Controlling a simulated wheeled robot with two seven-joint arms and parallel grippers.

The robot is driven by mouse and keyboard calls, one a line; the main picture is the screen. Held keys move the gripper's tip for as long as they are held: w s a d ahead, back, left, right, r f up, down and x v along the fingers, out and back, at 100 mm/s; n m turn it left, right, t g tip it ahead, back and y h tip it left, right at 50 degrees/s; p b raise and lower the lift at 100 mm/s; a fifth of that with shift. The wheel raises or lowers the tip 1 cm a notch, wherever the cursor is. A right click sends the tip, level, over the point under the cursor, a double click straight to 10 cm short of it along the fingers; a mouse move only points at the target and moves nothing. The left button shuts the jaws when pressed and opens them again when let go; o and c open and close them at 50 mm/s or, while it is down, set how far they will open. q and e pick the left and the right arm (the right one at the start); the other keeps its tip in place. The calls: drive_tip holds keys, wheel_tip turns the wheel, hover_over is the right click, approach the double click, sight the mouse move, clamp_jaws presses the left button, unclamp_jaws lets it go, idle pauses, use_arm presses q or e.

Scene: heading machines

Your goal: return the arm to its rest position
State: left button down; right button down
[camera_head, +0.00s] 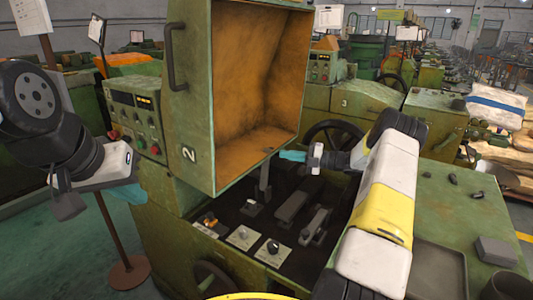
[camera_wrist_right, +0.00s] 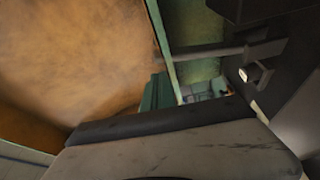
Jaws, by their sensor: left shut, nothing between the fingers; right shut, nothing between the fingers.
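My right arm reaches in from the lower right in the head view, with white and yellow links. My right gripper (camera_head: 292,155) has teal fingertips and is shut and empty. It is at the lower right edge of the open green cover (camera_head: 190,110), above the machine's dark work area. My left gripper (camera_head: 131,193) is at the left, beside the control panel, shut with nothing in it. In the right wrist view the cover's rusty orange inside (camera_wrist_right: 70,60) fills the left side, close to the camera.
Small levers and knobs (camera_head: 272,248) stand on the dark bed below my right gripper. A black handwheel (camera_head: 335,140) is behind it. The control panel (camera_head: 140,120) with buttons is near my left gripper. A green table (camera_head: 450,205) with small dark parts lies at the right.

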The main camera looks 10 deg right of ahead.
drive_tip(key=s+a+r+n+g+h, duration=0.65)
drive_tip(key=s+a+r+n, duration=0.7)
drive_tip(key=s+n, duration=0.5)
drive_tip(key=s+r+n+t+h, duration=0.2)
drive_tip(key=s+n+h, duration=0.2)
drive_tip(key=s+n, duration=0.6)
drive_tip(key=s+d+r+n+t+h, duration=0.1)
drive_tip(key=s+n+t+h, duration=0.1)
drive_tip(key=s+n, duration=0.9)
drive_tip(key=n+h, duration=0.1)
drive_tip(key=n, duration=0.2)
drive_tip(key=shift+s+d+r+t+h, duration=0.15)
drive_tip(key=shift+d+r+t+h, duration=0.05)
drive_tip(key=shift+r+t+h, duration=0.15)
